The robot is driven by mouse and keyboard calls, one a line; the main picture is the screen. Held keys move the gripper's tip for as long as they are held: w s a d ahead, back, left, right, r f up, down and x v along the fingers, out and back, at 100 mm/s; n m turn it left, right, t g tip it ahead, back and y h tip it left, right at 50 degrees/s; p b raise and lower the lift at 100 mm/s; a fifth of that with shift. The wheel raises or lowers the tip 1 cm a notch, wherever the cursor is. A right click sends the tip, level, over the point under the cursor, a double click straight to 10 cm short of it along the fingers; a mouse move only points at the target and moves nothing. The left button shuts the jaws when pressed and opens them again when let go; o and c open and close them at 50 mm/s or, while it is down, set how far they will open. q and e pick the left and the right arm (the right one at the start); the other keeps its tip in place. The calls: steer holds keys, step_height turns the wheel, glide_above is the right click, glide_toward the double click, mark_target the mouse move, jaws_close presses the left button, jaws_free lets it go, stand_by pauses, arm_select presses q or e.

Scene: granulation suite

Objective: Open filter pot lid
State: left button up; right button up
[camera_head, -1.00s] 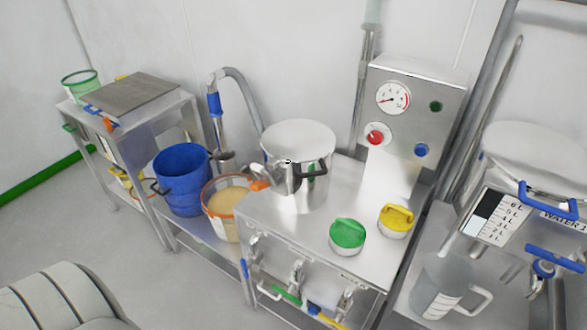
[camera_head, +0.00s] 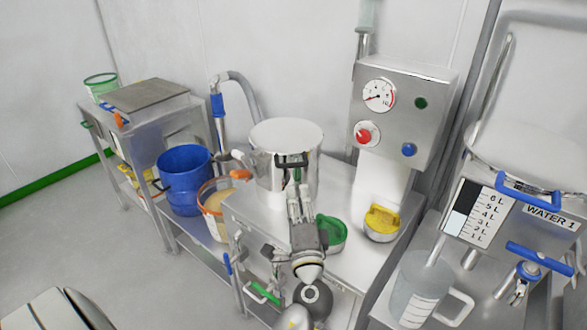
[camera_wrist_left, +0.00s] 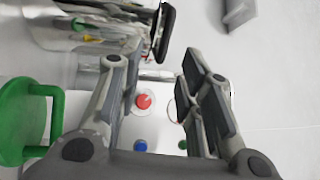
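The filter pot (camera_head: 270,175) is a shiny steel pot on the steel table, with a pale round lid (camera_head: 286,134) lying on its top. A black handle (camera_head: 291,160) is at its front rim. My left gripper (camera_head: 298,188) is upright in front of the pot, just below the handle, and hides part of the pot wall. In the left wrist view the fingers are apart with nothing between them (camera_wrist_left: 152,65); the black handle (camera_wrist_left: 166,32) is just beyond them and the pot (camera_wrist_left: 95,28) is at upper left. My right gripper is not in view.
A green lid (camera_head: 331,232) and a yellow lid (camera_head: 382,222) are on the table right of my gripper. A gauge panel (camera_head: 400,110) stands behind. An orange-rimmed bucket (camera_head: 214,205) and a blue bucket (camera_head: 185,180) are at left; a clear jug (camera_head: 420,292) is at right.

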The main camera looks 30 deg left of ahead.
mark_target(293, 167)
arm_select(q)
steer(key=p+x, duration=0.1)
steer(key=x, duration=0.2)
steer(key=p+x, duration=0.1)
steer(key=x, duration=0.2)
steer(key=r+p+x, duration=0.1)
steer(key=x, duration=0.3)
steer(key=shift+s+d+f, duration=0.1)
steer(key=shift+w+a, duration=0.3)
steer(key=shift+w, duration=0.05)
steer(key=c, duration=0.7)
jaws_close()
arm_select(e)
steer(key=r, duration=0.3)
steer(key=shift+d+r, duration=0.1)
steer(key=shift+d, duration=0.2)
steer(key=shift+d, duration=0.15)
